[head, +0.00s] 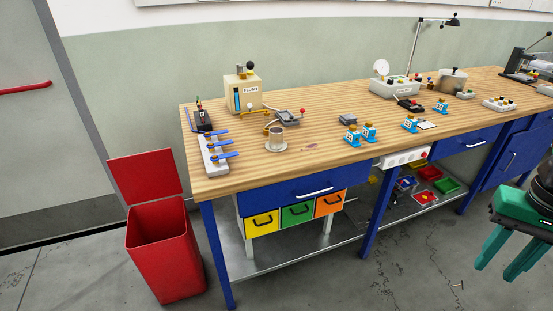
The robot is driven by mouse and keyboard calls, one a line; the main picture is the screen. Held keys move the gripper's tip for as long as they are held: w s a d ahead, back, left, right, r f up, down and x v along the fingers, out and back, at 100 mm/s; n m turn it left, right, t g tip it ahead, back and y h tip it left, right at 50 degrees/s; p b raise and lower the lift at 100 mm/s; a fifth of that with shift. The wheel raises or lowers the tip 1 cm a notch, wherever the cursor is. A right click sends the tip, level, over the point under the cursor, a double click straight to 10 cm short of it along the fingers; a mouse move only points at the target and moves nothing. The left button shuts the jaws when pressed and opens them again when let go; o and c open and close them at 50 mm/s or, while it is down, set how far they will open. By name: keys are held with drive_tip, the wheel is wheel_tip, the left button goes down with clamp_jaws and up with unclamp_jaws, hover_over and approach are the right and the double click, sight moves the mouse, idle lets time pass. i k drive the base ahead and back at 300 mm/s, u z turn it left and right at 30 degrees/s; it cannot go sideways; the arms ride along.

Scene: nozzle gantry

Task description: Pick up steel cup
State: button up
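A small grey cup (277,134), which looks like the steel cup, stands upright on a round pale dish (268,147) near the front left of the wooden workbench (330,170). It sits in front of the beige FLUSH unit (243,90). What is inside the cup is too small to tell. My gripper (496,273), with teal fingers, hangs at the right edge, in front of the bench and far from the cup. Its two fingers are apart, with nothing seen between them.
Blue-handled valves (215,152) are left of the cup, and a grey device (288,117) is behind it. Blue-and-white fittings (352,137) stand to its right. A red bin (165,250) stands at the bench's left end. The floor in front is mostly clear.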

sight(276, 138)
drive_tip(key=k, duration=1)
drive_tip(key=u, duration=0.65)
drive_tip(key=i, duration=2)
